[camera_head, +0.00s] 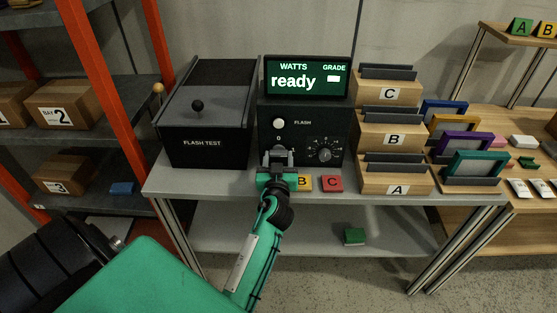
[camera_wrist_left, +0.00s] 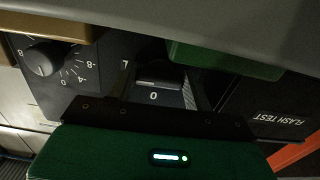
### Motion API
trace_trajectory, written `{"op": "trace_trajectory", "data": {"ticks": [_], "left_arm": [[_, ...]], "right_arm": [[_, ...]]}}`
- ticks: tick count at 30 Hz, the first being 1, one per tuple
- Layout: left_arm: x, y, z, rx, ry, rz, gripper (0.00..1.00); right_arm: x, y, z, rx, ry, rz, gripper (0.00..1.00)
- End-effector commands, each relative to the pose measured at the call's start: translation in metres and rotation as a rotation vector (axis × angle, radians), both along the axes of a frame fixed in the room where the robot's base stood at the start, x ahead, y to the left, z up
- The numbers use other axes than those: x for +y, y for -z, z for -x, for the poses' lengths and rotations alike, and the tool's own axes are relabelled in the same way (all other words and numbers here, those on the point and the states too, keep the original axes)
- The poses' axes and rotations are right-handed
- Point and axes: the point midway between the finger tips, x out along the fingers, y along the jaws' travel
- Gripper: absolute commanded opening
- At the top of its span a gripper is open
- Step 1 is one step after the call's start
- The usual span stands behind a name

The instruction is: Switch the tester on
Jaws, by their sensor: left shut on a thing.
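The tester (camera_head: 340,125) is a black box on the grey table with a lit screen (camera_head: 308,78) reading "WATTS", "ready" and "GRADE". Its front has a white round button (camera_head: 278,123) marked FLASH, a "0" mark and a dial (camera_head: 324,155). My left gripper (camera_head: 280,158) is at the lower left of this front and hides what lies behind it. In the left wrist view a dark switch (camera_wrist_left: 158,77) with a "0" sits between the fingers, and the gripper is shut on it. The dial also shows there (camera_wrist_left: 42,58). My right gripper is not in view.
A black FLASH TEST box (camera_head: 205,125) with a knobbed lid stands left of the tester. Yellow (camera_head: 304,184) and red (camera_head: 332,184) blocks lie close by my left gripper. Wooden bins A, B and C (camera_head: 393,135) stand right. A green block (camera_head: 354,236) lies on the lower shelf.

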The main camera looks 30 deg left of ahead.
Motion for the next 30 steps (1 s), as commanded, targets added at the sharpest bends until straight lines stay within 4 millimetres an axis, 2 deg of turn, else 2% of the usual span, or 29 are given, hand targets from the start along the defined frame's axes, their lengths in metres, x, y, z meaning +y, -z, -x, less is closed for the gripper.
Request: {"op": "trace_trajectory", "data": {"ticks": [5, 12, 13, 16, 30], "left_arm": [[0.0004, -0.0009, -0.0001, 0.023, 0.0, -0.041, 0.28], [0.0006, -0.001, 0.0, 0.024, -0.001, -0.043, 0.28], [0.0006, -0.001, 0.0, 0.024, -0.001, -0.043, 0.53], [0.0006, -0.0009, 0.0, 0.024, -0.001, -0.041, 0.72], [0.0021, 0.0001, -0.0021, 0.023, 0.002, -0.038, 0.73]], "right_arm": [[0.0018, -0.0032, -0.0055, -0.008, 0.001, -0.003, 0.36], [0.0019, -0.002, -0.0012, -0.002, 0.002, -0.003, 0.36], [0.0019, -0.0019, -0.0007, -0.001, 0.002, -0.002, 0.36], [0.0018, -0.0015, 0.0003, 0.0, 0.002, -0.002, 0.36], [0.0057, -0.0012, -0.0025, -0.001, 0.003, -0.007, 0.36]]}}
